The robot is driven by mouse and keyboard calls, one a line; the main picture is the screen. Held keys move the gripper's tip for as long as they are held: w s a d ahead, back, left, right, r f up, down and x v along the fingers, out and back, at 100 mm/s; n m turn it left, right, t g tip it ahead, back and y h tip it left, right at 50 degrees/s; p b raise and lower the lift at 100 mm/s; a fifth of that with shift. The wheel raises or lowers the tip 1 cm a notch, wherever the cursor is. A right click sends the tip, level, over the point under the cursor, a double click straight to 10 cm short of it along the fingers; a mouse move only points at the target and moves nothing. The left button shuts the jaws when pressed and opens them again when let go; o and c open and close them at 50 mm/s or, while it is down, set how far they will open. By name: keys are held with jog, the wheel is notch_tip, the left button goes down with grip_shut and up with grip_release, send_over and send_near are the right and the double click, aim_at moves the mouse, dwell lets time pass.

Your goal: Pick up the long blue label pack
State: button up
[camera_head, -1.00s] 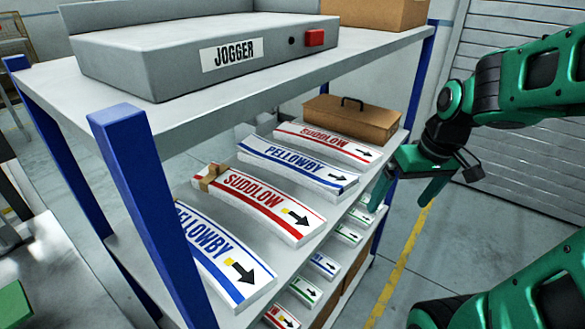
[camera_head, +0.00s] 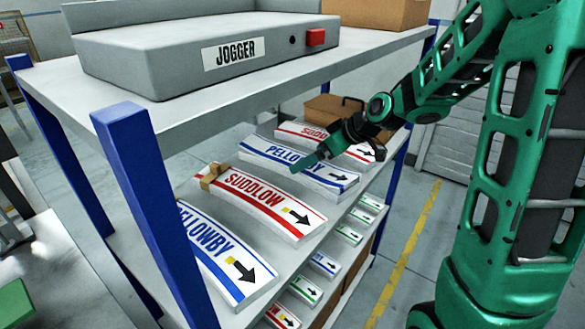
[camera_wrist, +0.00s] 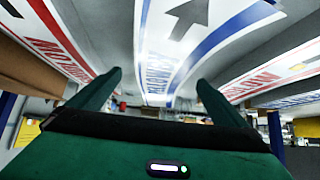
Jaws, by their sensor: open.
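Two white packs with blue bands and the word PELLOWBY lie on the middle shelf in the head view. The rear blue pack (camera_head: 275,154) lies between two red packs.
A red SUDDLOW pack (camera_head: 270,207) with a brown band lies between the blue packs. Another red pack (camera_head: 300,132) lies behind, near a brown box (camera_head: 325,106). The upper shelf (camera_head: 200,118) with the grey JOGGER (camera_head: 190,60) overhangs them. Small packs (camera_head: 324,264) sit below.

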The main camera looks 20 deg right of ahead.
jog(key=shift+a+r+x, duration=0.1)
jog(key=shift+a+x, duration=0.05)
jog(key=shift+x, duration=1.2)
jog(key=shift+a+r+x, duration=0.1)
jog(key=shift+a+x, duration=0.05)
jog(key=shift+x, duration=1.15)
jog(key=c, duration=1.4)
jog(key=shift+c, duration=1.2)
jog(key=shift+w+r, duration=0.1)
jog(key=shift+r, duration=0.1)
